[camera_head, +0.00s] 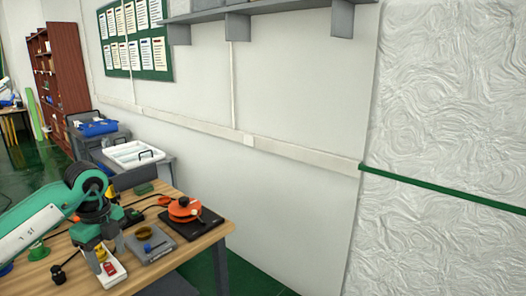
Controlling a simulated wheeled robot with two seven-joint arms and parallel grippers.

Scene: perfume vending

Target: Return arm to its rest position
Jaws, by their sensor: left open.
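My left arm comes in from the left, and its green and dark gripper (102,257) points down over the wooden table (200,240). The gripper is open. A white item with a red patch (111,269) lies right below and in front of its fingers; I cannot tell whether they touch. A small yellow thing shows between the fingers, partly hidden. My right gripper is not in view.
A grey box with a blue knob (149,244) and an orange round device on a black base (183,208) stand right of the gripper. A small dark bottle (58,274) stands at the left. Carts with trays (133,153) stand behind. The wall is at the right.

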